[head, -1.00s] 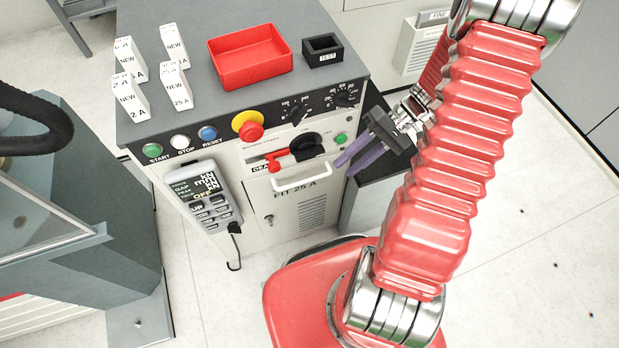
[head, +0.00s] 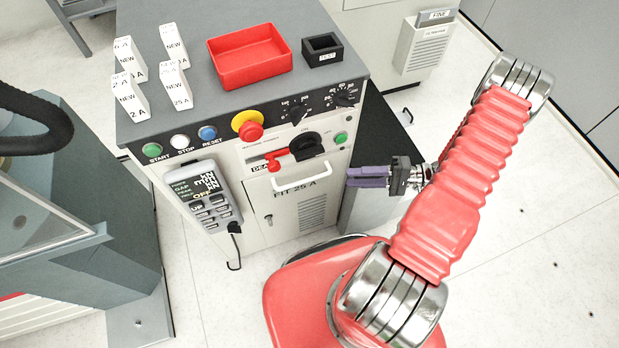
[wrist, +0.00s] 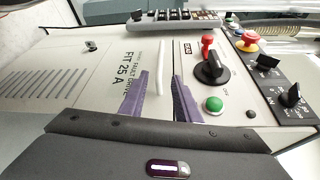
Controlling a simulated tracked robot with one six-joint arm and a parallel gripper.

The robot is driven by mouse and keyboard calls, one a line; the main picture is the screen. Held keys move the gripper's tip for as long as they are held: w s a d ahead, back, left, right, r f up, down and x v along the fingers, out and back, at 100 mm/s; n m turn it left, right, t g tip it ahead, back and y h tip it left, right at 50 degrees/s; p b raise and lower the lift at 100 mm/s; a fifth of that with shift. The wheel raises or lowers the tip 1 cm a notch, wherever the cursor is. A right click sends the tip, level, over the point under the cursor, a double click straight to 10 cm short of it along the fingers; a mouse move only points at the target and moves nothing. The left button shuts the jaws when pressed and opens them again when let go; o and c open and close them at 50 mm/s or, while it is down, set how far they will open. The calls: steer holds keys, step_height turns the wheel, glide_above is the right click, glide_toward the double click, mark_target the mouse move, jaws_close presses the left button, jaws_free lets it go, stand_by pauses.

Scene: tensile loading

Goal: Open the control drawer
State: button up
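The control drawer (head: 262,157) is in the front of the grey cabinet and looks flush with it. Its white bar handle (head: 303,182) runs along the lower edge, below a red lever (head: 277,155) and a black rotary knob (head: 306,146). My gripper (head: 348,177) is just right of the handle in the head view, apart from it, with purple fingers pointing left. In the wrist view the two fingers (wrist: 160,88) are spread and empty, and the handle (wrist: 160,67) shows beyond and between their tips.
A red tray (head: 249,62), a small black box (head: 322,50) and several white labelled blocks (head: 176,60) stand on the cabinet top. A handheld controller (head: 205,196) hangs left of the drawer. A dark-topped unit (head: 385,145) is right of the cabinet.

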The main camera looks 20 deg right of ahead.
mark_target(311, 178)
steer(key=shift+f, duration=0.1)
stand_by(0.3)
steer(key=x, duration=1.3)
steer(key=shift+w+a, duration=0.15)
steer(key=shift+a, duration=0.2)
steer(key=shift+c, duration=0.6)
jaws_close()
